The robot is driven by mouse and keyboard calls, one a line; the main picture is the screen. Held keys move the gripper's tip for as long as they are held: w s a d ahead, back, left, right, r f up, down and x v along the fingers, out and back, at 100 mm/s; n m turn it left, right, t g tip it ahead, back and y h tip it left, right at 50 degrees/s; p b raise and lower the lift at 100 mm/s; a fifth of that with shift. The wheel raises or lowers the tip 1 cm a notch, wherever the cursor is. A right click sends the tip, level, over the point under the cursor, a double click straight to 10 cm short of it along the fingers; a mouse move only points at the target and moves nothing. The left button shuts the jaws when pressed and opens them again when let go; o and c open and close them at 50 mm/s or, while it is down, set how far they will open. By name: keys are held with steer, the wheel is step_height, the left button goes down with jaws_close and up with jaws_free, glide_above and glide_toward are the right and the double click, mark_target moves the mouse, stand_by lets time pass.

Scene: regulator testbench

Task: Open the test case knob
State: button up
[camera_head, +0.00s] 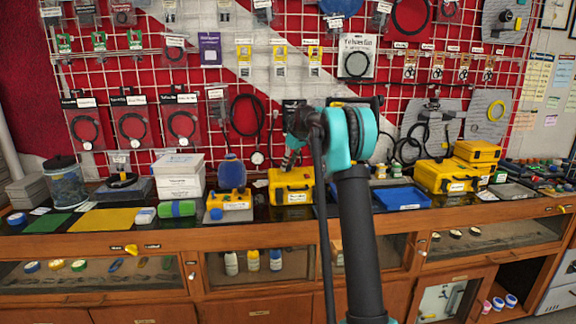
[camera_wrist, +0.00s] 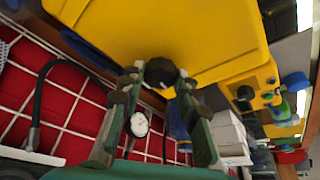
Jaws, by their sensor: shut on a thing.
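The yellow test case (camera_head: 283,192) sits on the bench near the middle of the head view, partly behind my arm. In the wrist view the case (camera_wrist: 190,30) fills the top. Its round black knob (camera_wrist: 161,70) shows at the case's lower edge. My gripper (camera_wrist: 158,80) has its green fingers on either side of the knob, shut on it. In the head view my gripper (camera_head: 289,162) is small and dark at the top of the case, and the knob cannot be made out there.
A blue tray (camera_head: 402,198) and larger yellow cases (camera_head: 447,177) are to the right. A white wire grid with hanging parts rises behind the bench.

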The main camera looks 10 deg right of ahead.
steer(key=shift+n, duration=0.6)
steer(key=shift+g, duration=0.3)
steer(key=o, duration=1.2)
steer(key=shift+c, duration=0.2)
steer(key=shift+r, duration=0.1)
steer(key=v, duration=1.1)
steer(key=shift+d+r, duration=0.3)
steer(key=shift+d, duration=0.1)
steer(key=shift+s+y, duration=0.2)
steer(key=shift+y, duration=0.1)
